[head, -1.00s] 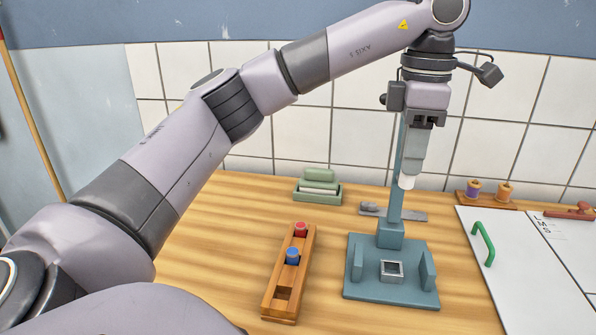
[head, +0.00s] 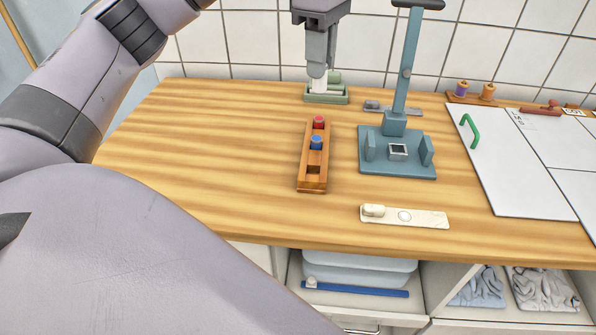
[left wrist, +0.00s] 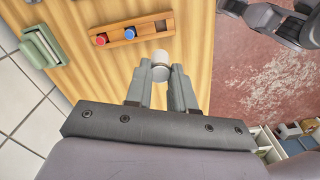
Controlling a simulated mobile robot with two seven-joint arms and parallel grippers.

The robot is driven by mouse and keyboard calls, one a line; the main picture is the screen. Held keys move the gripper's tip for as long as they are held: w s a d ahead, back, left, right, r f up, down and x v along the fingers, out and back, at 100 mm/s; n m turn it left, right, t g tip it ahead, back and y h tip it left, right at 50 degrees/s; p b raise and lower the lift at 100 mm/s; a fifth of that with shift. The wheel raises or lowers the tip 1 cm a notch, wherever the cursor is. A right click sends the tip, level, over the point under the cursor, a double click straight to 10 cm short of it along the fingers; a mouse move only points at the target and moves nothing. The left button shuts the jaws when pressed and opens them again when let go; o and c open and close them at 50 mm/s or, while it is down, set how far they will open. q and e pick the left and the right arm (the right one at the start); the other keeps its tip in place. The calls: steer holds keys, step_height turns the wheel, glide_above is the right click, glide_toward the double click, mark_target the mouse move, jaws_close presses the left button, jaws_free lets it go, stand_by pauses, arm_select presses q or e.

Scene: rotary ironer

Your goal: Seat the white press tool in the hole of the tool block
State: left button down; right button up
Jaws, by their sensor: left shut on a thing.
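The white press tool (head: 319,84) is held between the fingertips of my left gripper (head: 317,66). It also shows in the left wrist view (left wrist: 160,67), sticking out past the fingers. The wooden tool block (head: 312,186) stands on the table with a red tool (head: 319,121) at its far end and a blue tool (head: 316,142) in the middle. My right gripper is not in view.
A blue-grey press stand (head: 397,167) with a tall post rises right of the block. A green pad holder (head: 339,94) stands behind the block. A cream plate (head: 404,216) lies near the front edge. A white board (head: 510,180) lies right. Bare wood lies left of the block.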

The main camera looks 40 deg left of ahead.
arm_select(q)
steer(key=shift+s+a+f, duration=0.15)
steer(key=shift+s, duration=0.05)
step_height(320, 180, down, 19)
steer(key=b, duration=0.3)
steer(key=shift+f, duration=0.4)
steer(key=shift+f, duration=0.15)
steer(key=c, duration=1)
jaws_free()
steer(key=shift+o, duration=0.2)
